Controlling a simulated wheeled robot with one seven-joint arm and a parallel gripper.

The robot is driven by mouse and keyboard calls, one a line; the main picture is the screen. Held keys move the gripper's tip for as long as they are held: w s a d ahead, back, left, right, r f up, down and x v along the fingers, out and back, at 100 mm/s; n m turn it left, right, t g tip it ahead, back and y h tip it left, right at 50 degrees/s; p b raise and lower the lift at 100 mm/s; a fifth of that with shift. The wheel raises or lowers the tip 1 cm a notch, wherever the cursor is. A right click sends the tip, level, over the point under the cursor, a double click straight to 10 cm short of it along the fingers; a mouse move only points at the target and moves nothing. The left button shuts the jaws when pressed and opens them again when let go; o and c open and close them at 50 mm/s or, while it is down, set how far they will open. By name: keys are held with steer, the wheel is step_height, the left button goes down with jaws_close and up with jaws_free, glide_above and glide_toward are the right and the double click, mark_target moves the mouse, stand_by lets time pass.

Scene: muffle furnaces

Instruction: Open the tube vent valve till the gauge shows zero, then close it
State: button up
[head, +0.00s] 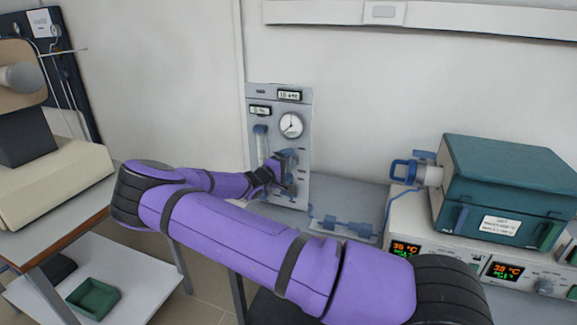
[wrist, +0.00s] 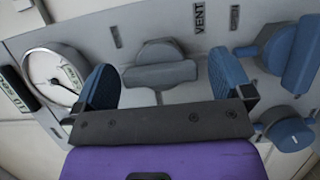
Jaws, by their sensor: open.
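The panel (head: 300,107) stands upright against the wall, with a round white gauge (head: 291,125) that also shows in the wrist view (wrist: 50,72). I cannot read its needle's value surely. In the wrist view a grey bar-shaped valve handle (wrist: 160,74) lies roughly crosswise between my fingers; a VENT label (wrist: 200,18) is beside it. My gripper (wrist: 165,88) is open, its two blue fingers on either side of the handle, apparently not touching it. In the head view my gripper (head: 284,172) is at the panel's lower middle and hides the handle.
In the wrist view a larger blue handle (wrist: 290,55) and a blue knob (wrist: 288,133) sit close to the right finger. A blue-fitted tube (head: 345,227) lies on the bench right of the panel. A teal furnace (head: 500,180) stands further right.

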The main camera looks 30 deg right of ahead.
steer(key=shift+d, duration=0.35)
steer(key=c, duration=0.9)
